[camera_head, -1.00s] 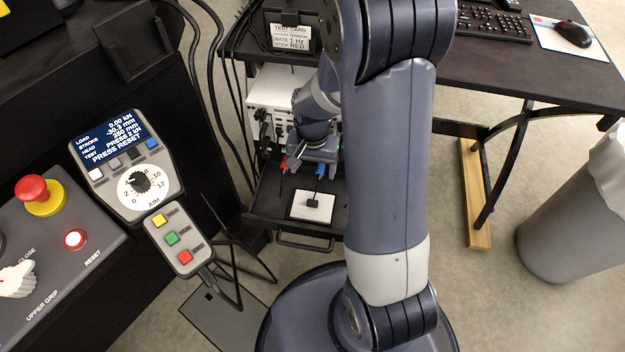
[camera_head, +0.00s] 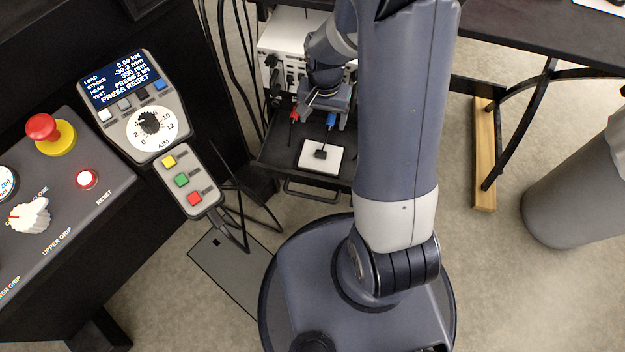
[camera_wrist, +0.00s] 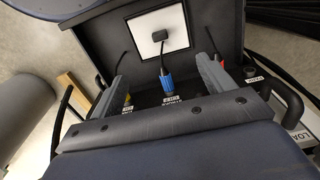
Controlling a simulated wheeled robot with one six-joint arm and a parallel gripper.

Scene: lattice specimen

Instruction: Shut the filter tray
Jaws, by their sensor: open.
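A shallow black tray with a bar handle, the likeliest filter tray (camera_head: 268,158), sticks out low at the front of the instrument rack. No label naming it is readable. A white square pad (camera_head: 332,158) with a small black piece lies in it. The tray (camera_wrist: 228,30) also shows at the top of the wrist view, with the pad (camera_wrist: 143,47). My gripper (camera_wrist: 162,58) is open and empty, its two grey fingers spread above the tray's rear part, near the coloured plugs. In the head view my gripper (camera_head: 322,110) is partly hidden, and I cannot tell whether it touches anything.
A blue plug (camera_wrist: 167,84) and a red one (camera_head: 294,114) with cables sit by the fingers. A white instrument box (camera_head: 285,40) stands above the tray. The control console (camera_head: 75,185) is left, a grey bin (camera_head: 570,190) right.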

